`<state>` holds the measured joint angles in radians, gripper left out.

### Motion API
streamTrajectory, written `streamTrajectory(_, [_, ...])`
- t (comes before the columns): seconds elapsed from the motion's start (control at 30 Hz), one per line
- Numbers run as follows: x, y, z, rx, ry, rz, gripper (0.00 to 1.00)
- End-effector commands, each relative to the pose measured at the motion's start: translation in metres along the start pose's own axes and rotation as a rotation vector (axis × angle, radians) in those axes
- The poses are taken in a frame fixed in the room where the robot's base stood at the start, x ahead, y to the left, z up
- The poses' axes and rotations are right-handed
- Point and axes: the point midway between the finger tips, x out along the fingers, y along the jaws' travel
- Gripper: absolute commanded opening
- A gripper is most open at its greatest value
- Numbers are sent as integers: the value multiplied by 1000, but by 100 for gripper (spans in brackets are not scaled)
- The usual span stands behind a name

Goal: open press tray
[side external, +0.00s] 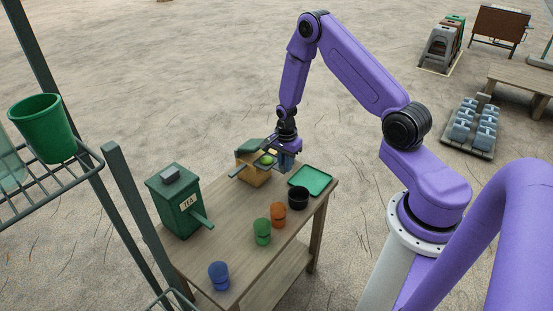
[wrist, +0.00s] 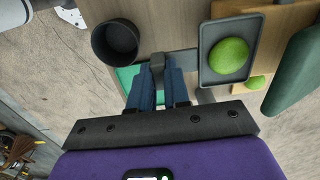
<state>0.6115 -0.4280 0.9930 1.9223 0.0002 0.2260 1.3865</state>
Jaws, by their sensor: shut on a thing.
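The press is a tan wooden box (side external: 254,178) with a dark green top, at the far end of the table. In the wrist view its wooden body (wrist: 285,18) and green part (wrist: 296,75) are at the right. A dark grey tray (wrist: 207,70) holding a green ball (wrist: 229,56) lies beside the wooden body. My gripper (wrist: 162,78) has blue fingers shut on the tray's dark grey handle (wrist: 157,62), left of the tray. In the side view my gripper (side external: 286,161) is just right of the press; its fingertips are partly hidden.
A black cup (wrist: 116,42) and a flat green tray (side external: 311,180) are close to my gripper. Orange (side external: 278,214), green (side external: 262,232) and blue (side external: 219,276) cups line the table's near side. A green box (side external: 178,206) stands at the left. The table's middle is clear.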

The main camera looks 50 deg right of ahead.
Motion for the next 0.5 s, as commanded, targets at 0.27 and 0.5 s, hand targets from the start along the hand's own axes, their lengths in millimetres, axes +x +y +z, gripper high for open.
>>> streamTrajectory(0.27, [0, 18, -1, 2, 0, 2, 0])
streamTrajectory(0.5, [0, 18, -1, 2, 0, 1, 0])
